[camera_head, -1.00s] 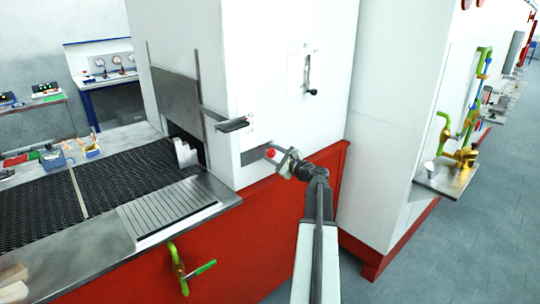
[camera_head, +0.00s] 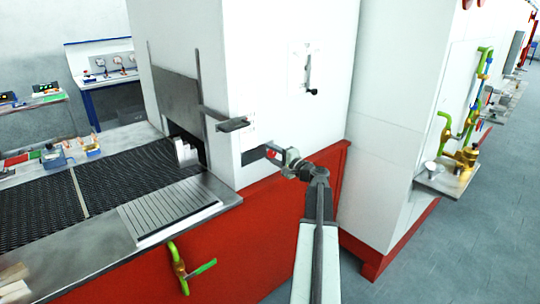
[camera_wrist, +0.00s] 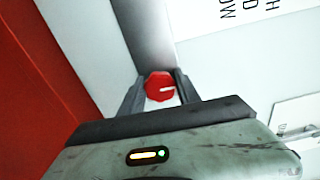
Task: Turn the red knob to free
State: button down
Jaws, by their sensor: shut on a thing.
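The pointer line runs toward the right in that view. In the head view my gripper (camera_head: 272,153) is against the front of the white cabinet, low on its face, and the red knob (camera_head: 269,149) shows only as a small bit of red at the fingers. I cannot read a "free" marking in either view.
A white cabinet (camera_head: 290,50) with a red base (camera_head: 260,230) carries the knob. A small lever (camera_head: 309,80) is above it and a metal shelf bracket (camera_head: 233,124) juts out to the left. A dark mesh belt (camera_head: 110,185) runs into the cabinet. Grey floor at right is clear.

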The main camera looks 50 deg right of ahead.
jog(key=shift+n, duration=0.4)
jog(key=c, duration=0.9)
grip_release()
jog(key=shift+w, duration=0.1)
jog(key=shift+o, duration=0.2)
jog(key=s, duration=0.8)
jog(key=shift+a, duration=0.25)
